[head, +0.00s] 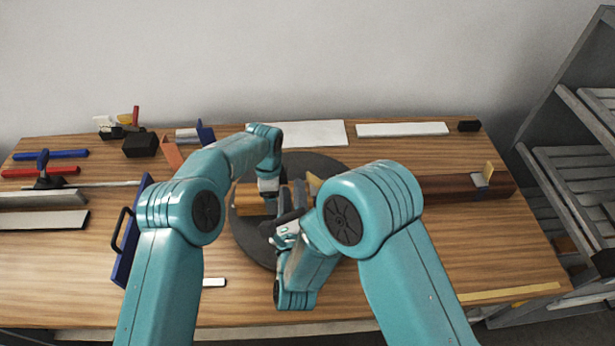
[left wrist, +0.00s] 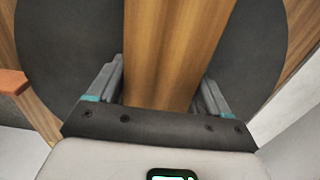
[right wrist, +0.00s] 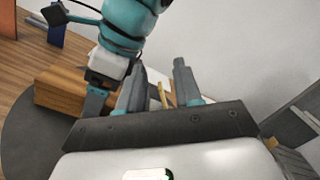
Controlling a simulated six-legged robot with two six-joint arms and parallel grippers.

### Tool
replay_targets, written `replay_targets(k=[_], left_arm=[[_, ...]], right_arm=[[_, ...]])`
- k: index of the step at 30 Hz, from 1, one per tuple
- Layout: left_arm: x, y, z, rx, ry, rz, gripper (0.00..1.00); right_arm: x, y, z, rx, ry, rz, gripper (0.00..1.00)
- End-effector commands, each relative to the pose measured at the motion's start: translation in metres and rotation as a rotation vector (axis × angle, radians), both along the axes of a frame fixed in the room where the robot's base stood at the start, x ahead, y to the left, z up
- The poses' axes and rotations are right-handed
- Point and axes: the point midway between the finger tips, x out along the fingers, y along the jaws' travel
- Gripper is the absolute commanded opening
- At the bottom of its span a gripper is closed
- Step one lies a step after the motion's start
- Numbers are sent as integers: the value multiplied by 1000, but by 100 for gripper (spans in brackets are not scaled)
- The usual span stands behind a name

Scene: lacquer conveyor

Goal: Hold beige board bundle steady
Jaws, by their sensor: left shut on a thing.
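The beige board bundle (head: 249,199) lies on a dark round disc (head: 243,228) in the middle of the bench. In the left wrist view the bundle (left wrist: 180,45) runs between the fingers of my left gripper (left wrist: 162,82), which is shut on it. In the head view my left gripper (head: 269,192) reaches down over the bundle from behind. My right gripper (head: 291,195) is open and empty, just right of the left one. In the right wrist view its fingers (right wrist: 158,82) stand apart, with the bundle (right wrist: 62,92) to their left. The arms hide much of the bundle.
A blue panel with a black handle (head: 128,240) stands left of the disc. Grey shelving (head: 570,165) stands right of the bench. The front right of the bench is mostly clear.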

Motion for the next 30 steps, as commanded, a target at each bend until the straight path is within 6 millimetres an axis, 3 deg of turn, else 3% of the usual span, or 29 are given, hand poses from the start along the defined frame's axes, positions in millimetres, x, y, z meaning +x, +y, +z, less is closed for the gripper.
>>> replay_targets(k=[4, 8, 13, 24, 30], left_arm=[[-1, 0, -1, 0, 3, 1, 2], [-1, 0, -1, 0, 2, 1, 2], [0, 0, -1, 0, 2, 2, 2], [0, 0, -1, 0, 1, 2, 2], [0, 0, -1, 0, 0, 2, 2]], right_arm=[[-10, -23, -42, -7, 23, 58, 34], [-8, -42, -63, -16, 68, 22, 34], [14, -46, -64, -14, 69, 12, 34], [90, -46, -64, -17, 69, 13, 34], [109, -45, -65, -17, 73, 14, 34]])
